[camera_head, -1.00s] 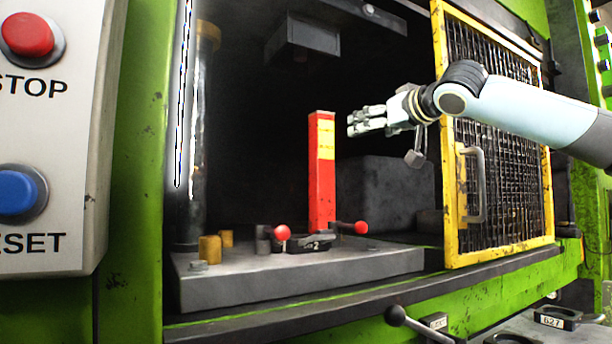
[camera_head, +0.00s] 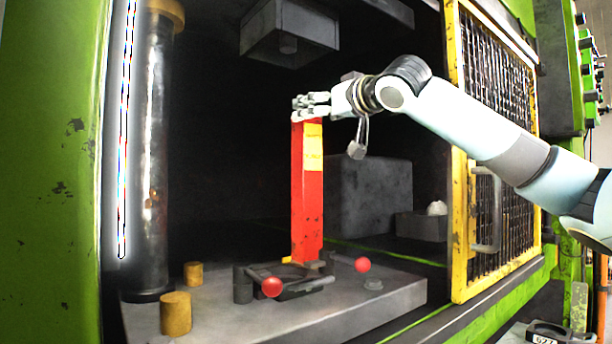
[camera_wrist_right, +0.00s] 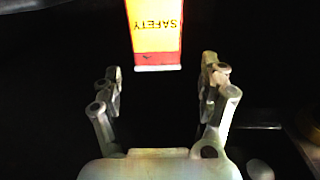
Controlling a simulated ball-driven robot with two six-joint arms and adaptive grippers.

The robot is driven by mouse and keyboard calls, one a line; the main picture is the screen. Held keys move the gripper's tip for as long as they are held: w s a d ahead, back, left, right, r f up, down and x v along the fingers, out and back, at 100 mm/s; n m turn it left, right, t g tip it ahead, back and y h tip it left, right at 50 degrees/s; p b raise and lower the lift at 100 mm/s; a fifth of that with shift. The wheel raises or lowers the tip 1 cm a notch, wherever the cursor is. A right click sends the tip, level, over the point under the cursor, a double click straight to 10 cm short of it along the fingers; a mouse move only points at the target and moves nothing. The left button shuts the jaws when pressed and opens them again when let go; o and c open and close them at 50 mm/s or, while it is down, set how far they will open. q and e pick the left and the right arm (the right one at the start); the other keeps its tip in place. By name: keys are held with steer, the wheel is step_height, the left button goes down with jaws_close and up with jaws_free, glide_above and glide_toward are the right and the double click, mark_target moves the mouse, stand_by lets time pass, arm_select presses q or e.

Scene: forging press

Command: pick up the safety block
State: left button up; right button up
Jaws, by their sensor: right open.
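The safety block (camera_head: 307,190) is a tall red post with a yellow label. It stands upright on the press's grey bed plate in the head view. My right gripper (camera_head: 311,106) is at the top of the block in the head view. In the right wrist view the gripper (camera_wrist_right: 160,88) is open, its two fingers wide apart. The block (camera_wrist_right: 154,35) shows there with its "SAFETY" label, ahead of the fingers and centred between them. I see no contact of the fingers with the block. My left gripper is not in view.
Red-knobbed levers (camera_head: 272,287) and yellow pegs (camera_head: 175,312) sit on the bed plate (camera_head: 235,318). A dark column (camera_head: 152,170) stands at left and a ram (camera_head: 288,35) hangs above. The yellow mesh guard (camera_head: 490,150) is at right, next to my right arm.

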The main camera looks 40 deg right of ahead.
steer(key=w+p, duration=0.2)
steer(key=w+d+p, duration=0.1)
steer(key=w+p, duration=0.1)
steer(key=shift+w+d, duration=0.1)
steer(key=shift+w, duration=0.15)
steer(key=shift+w+f, duration=0.15)
steer(key=shift+w, duration=0.3)
steer(key=shift+c, duration=0.5)
jaws_close()
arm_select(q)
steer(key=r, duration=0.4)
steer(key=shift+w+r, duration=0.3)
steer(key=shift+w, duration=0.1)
